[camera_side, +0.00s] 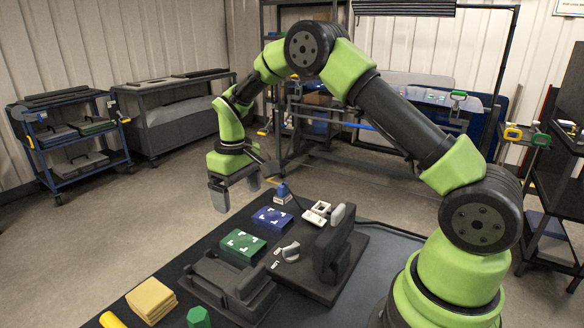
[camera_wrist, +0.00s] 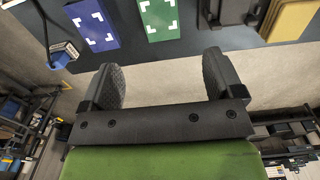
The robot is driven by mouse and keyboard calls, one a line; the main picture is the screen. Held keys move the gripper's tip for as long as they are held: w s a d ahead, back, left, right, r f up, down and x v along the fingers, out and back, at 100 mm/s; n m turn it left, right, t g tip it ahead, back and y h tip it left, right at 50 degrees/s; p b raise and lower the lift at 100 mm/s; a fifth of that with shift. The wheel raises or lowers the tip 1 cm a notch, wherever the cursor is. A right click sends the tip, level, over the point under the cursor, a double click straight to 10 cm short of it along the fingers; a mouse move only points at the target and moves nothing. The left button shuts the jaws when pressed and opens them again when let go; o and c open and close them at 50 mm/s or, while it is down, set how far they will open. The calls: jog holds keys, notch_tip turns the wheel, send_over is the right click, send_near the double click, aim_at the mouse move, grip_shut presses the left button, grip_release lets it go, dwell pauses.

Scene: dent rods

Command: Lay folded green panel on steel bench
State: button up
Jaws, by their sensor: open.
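The green panel (camera_side: 243,247), a flat block with white corner marks, lies on the dark bench top (camera_side: 212,241) in the side view. It also shows at the top of the wrist view (camera_wrist: 160,18). A blue panel (camera_side: 272,219) with the same marks lies beside it, and it shows left of the green one in the wrist view (camera_wrist: 91,24). My gripper (camera_side: 235,193) hangs above and beyond the bench's far left edge, apart from both panels. Its two dark fingers (camera_wrist: 165,85) are spread with nothing between them.
A dark fixture (camera_side: 228,284), a grey upright block (camera_side: 333,243), a yellow stack (camera_side: 151,299) and a green hexagonal piece (camera_side: 199,317) stand on the bench. A white frame (camera_side: 317,212) and small blue-and-white item (camera_side: 283,194) sit at its far end. A blue cart (camera_side: 70,135) stands behind.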

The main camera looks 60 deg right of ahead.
jog(key=s+a+r+m+t, duration=0.1)
jog(key=s+a+r+t, duration=0.1)
jog(key=s+r, duration=0.45)
jog(key=s+a+r+m+t, duration=0.1)
jog(key=s+a+r+t, duration=0.15)
jog(key=r, duration=0.75)
jog(key=s+a+r+m+t+y, duration=0.2)
jog(key=s, duration=1.3)
jog(key=shift+s+a+t, duration=0.2)
jog(key=shift+s+t, duration=0.1)
jog(key=shift+t, duration=0.05)
